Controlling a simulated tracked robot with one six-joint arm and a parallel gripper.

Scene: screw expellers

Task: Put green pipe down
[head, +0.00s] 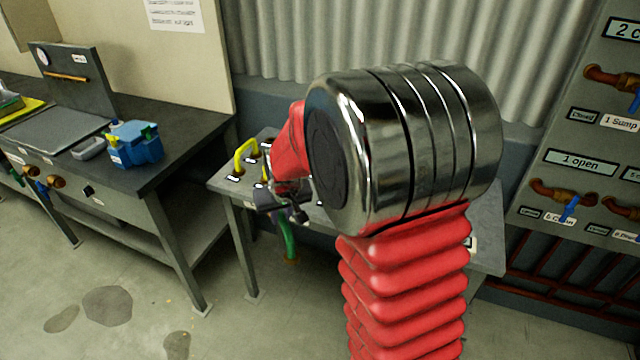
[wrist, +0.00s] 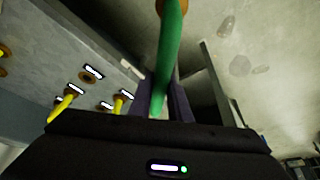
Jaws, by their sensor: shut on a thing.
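The green pipe (head: 289,238) hangs below my gripper (head: 285,208) in the head view, beside the front edge of the small grey table (head: 228,183). Its lower end has an orange-brown fitting, over the floor. In the wrist view the green pipe (wrist: 171,55) runs up from between the dark fingers of my gripper (wrist: 160,108), which is shut on it. My red arm and its metal joint hide much of the table in the head view.
Yellow pipes (head: 245,156) stand on labelled fittings on the small table; they also show in the wrist view (wrist: 61,108). A dark workbench (head: 150,181) with a blue device (head: 135,146) stands at left. A valve panel (head: 575,180) is at right.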

